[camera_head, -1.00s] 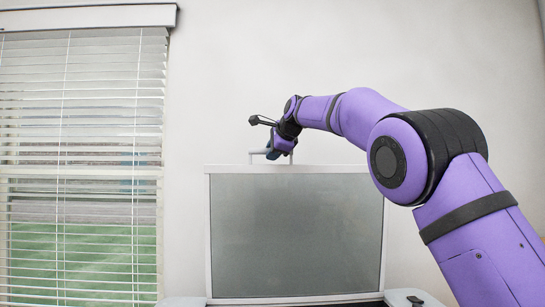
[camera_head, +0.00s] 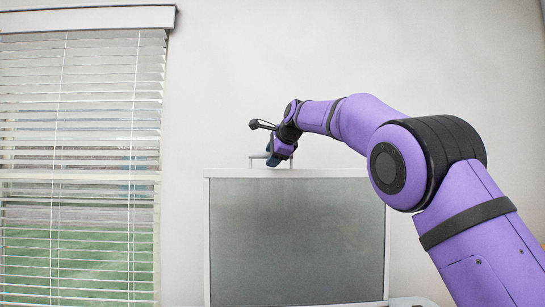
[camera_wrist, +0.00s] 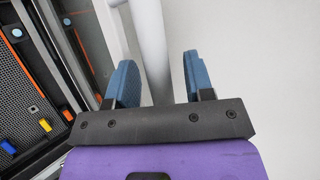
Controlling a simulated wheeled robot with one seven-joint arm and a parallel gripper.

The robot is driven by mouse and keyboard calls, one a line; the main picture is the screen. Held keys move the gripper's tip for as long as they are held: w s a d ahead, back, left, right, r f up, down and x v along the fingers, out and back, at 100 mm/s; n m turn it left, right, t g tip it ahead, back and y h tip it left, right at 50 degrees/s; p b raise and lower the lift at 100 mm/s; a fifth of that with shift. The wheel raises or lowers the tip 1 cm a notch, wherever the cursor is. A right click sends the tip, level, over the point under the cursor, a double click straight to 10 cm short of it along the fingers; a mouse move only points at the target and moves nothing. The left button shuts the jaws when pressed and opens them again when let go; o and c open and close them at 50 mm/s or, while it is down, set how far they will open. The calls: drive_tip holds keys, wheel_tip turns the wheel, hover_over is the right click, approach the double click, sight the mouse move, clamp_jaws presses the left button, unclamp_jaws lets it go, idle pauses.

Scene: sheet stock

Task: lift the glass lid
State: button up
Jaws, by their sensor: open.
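The glass lid (camera_head: 295,240) is a grey pane in a light frame. It stands about upright in front of the wall in the head view. A pale bar handle (camera_head: 254,160) rises from its top edge, and it also shows in the wrist view (camera_wrist: 151,35). My gripper (camera_head: 274,158) is at the handle, just above the lid's top edge. In the wrist view my gripper (camera_wrist: 160,75) has its two blue fingers apart, one on each side of the bar. Gaps show between bar and fingers. The fingers partly hide the handle in the head view.
In the wrist view, a dark perforated panel (camera_wrist: 27,75) with orange, blue and yellow parts lies at the left, beside the pale frame. A window with blinds (camera_head: 80,180) is at the left of the head view. The wall (camera_head: 230,70) above the lid is clear.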

drive_tip(key=v, duration=1)
drive_tip(key=shift+s+d+r, duration=0.2)
drive_tip(key=shift+s, duration=0.1)
drive_tip(key=shift+d, duration=0.1)
drive_tip(key=s+d+f+n+g+h, duration=0.1)
drive_tip(key=s+d+f+n, duration=0.2)
drive_tip(key=s+d+f, duration=0.5)
drive_tip(key=s+d+f+n+g+h, duration=0.15)
drive_tip(key=s+d+n, duration=0.3)
drive_tip(key=s, duration=0.75)
drive_tip(key=s+d+f+n+g+h, duration=0.1)
drive_tip(key=s+f+n, duration=0.3)
drive_tip(key=s+f, duration=0.8)
drive_tip(key=s+d+f+n+g+h, duration=0.1)
drive_tip(key=s+d+f+n, duration=0.3)
drive_tip(key=s+f, duration=0.8)
drive_tip(key=s, duration=0.2)
drive_tip(key=shift+s+d+f+g, duration=0.15)
drive_tip(key=shift+s+d+g, duration=0.1)
drive_tip(key=shift+s+g, duration=0.15)
drive_tip(key=shift+n, duration=0.25)
